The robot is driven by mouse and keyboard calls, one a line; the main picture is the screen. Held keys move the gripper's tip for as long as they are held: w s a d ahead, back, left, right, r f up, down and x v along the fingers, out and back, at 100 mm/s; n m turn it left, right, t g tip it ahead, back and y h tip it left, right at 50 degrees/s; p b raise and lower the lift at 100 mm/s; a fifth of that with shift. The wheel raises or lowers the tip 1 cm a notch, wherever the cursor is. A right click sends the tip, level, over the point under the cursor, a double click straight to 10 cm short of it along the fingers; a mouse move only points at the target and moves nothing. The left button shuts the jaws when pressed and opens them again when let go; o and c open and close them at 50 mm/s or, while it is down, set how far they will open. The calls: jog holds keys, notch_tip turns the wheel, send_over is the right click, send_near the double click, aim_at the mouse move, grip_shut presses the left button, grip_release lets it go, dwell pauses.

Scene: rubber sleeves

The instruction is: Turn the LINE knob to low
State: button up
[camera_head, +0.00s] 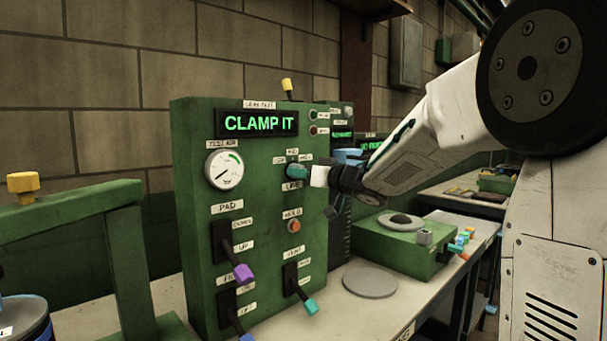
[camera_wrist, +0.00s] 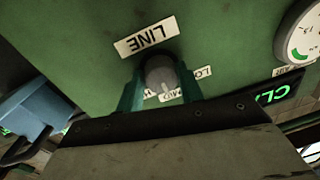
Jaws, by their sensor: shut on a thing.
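A pale mark on the knob points roughly at the MID label (camera_wrist: 170,95); the LOW label (camera_wrist: 204,72) is partly hidden at right. In the head view my gripper (camera_head: 297,171) reaches the panel from the right, its teal fingertips covering the knob above the LINE label (camera_head: 293,186).
The green panel (camera_head: 190,200) carries a CLAMP IT display (camera_head: 260,123), a gauge (camera_head: 224,169), a HOLD button (camera_head: 294,226) and purple (camera_head: 243,271), blue and teal levers below. A grey disc (camera_head: 370,282) lies on the bench. A green box (camera_head: 400,245) stands behind it.

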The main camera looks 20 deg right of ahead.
jog(key=shift+n, duration=0.3)
jog(key=shift+r+n+h, duration=0.1)
jog(key=shift+n+h, duration=0.3)
jog(key=shift+n, duration=3.5)
jog(key=o, duration=1)
jog(key=v, duration=0.7)
jog(key=shift+s+d+r, duration=0.15)
jog(key=shift+s+d, duration=0.1)
jog(key=shift+s, duration=0.1)
